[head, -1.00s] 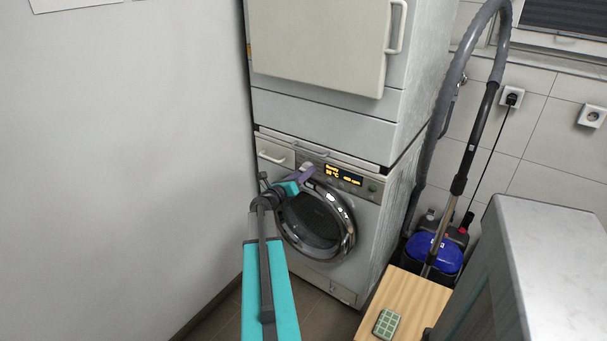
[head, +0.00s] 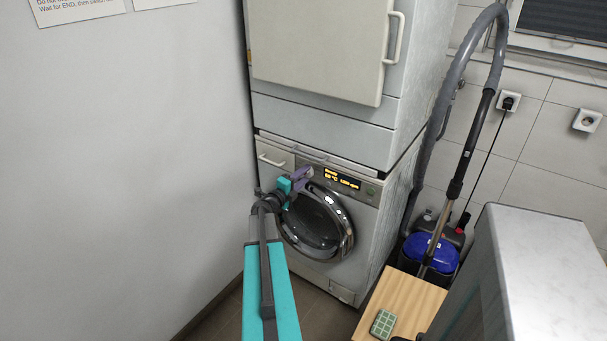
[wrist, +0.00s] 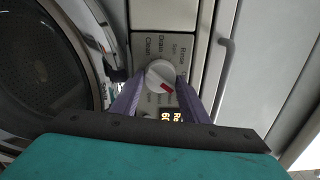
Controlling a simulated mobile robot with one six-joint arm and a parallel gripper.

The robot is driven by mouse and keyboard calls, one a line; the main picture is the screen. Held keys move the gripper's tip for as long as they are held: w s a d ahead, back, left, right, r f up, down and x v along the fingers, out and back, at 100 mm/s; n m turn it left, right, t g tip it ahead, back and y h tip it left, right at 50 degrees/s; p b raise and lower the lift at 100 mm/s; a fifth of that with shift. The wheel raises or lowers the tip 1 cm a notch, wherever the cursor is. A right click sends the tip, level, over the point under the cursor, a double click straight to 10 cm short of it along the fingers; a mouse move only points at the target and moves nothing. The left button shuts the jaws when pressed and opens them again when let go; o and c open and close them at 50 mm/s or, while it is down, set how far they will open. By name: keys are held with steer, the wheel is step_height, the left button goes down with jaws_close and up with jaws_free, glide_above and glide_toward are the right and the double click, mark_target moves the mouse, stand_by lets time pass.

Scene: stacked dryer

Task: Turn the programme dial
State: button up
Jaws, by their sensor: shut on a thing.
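The programme dial (wrist: 160,77) is a round white knob with a red mark, on the washing machine's front panel in the wrist view. My gripper (wrist: 159,88) has its two purple fingers on either side of the dial, shut on it. In the head view my gripper (head: 303,172) reaches the panel just left of the lit display (head: 342,180) and hides the dial. The display shows orange text, and part of it also shows beside the dial in the wrist view (wrist: 171,116). Labels are printed around the dial.
The washing machine's round door (head: 318,220) is closed below the panel. A dryer (head: 320,50) is stacked on top. A vacuum cleaner (head: 430,252), a wooden surface with a green sponge-like block (head: 383,323) and a grey-white counter (head: 550,260) stand at the right. A wall is at the left.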

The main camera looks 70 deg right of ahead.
steer(key=n+p, duration=0.3)
steer(key=n, duration=0.2)
steer(key=shift+r, duration=0.1)
steer(key=shift+n+p, duration=0.65)
steer(key=shift+n, duration=0.45)
steer(key=o, duration=1.1)
steer(key=shift+c, duration=0.2)
steer(key=b+v, duration=0.2)
steer(key=v, duration=1.1)
steer(key=shift+a+b, duration=0.4)
steer(key=shift+w, duration=0.2)
